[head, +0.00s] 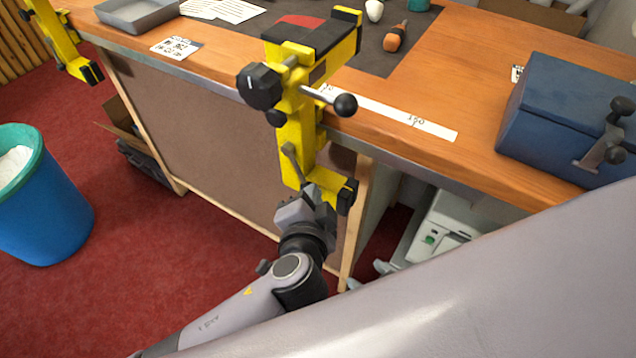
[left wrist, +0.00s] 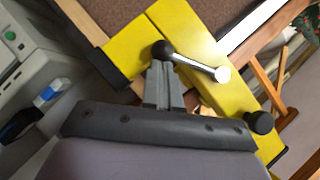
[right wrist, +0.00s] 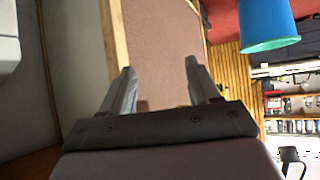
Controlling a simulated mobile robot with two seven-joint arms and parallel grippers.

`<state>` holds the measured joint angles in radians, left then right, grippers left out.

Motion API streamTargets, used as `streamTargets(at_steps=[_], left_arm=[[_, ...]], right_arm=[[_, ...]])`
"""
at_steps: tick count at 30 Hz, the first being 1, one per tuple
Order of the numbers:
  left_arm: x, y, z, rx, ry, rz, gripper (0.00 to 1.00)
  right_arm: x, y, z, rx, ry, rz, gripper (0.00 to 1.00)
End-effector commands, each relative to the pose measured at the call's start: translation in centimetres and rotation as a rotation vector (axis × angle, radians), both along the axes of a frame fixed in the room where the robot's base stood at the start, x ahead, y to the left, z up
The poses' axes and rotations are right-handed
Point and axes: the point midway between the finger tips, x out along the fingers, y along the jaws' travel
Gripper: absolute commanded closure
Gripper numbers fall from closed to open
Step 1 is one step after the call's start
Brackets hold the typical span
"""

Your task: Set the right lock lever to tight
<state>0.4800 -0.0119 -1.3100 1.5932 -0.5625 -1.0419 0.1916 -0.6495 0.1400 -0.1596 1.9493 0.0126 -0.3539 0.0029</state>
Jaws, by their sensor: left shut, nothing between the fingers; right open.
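A yellow clamp (head: 293,132) is fixed on the bench's front edge, with a dark faceted knob (head: 260,86) and a rod ending in a black ball (head: 345,105). A small lever (head: 289,150) shows lower on its body. My left gripper (head: 320,192) is at the clamp's lower end, partly hidden by it. In the left wrist view this gripper (left wrist: 161,80) is shut and empty, its tips at the black ball of a silver lever (left wrist: 195,62) across the yellow body (left wrist: 185,35). I cannot tell whether they touch. My right gripper (right wrist: 161,68) is open and empty before the bench's brown panel, outside the head view.
A second yellow clamp (head: 58,38) is at the far left. A blue box (head: 550,120) stands on the bench at right; a white ruler strip (head: 400,117) lies near the edge. A blue bin (head: 45,205) stands on red carpet. A pale machine (head: 450,230) sits below the bench.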

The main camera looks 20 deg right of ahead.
Motion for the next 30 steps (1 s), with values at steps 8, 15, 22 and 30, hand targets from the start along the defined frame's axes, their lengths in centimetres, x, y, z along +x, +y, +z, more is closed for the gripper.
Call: streamTargets(at_steps=[8,15,22,30], left_arm=[[1.1,0.9,-2.3,0.154,-0.198,0.0,1.0],[2.1,1.6,-3.0,0.259,-0.332,0.001,1.0],[2.7,2.1,-3.1,0.32,-0.411,0.0,1.0],[3.0,2.3,-3.1,0.347,-0.446,0.001,1.0]], right_arm=[[0.0,0.0,-3.3,0.0,0.0,0.0,0.39],[0.1,0.2,-4.9,0.012,0.01,-0.002,0.39],[0.4,0.8,-5.2,0.023,0.009,0.004,0.39],[0.5,0.9,-5.2,0.025,0.008,0.01,0.39]])
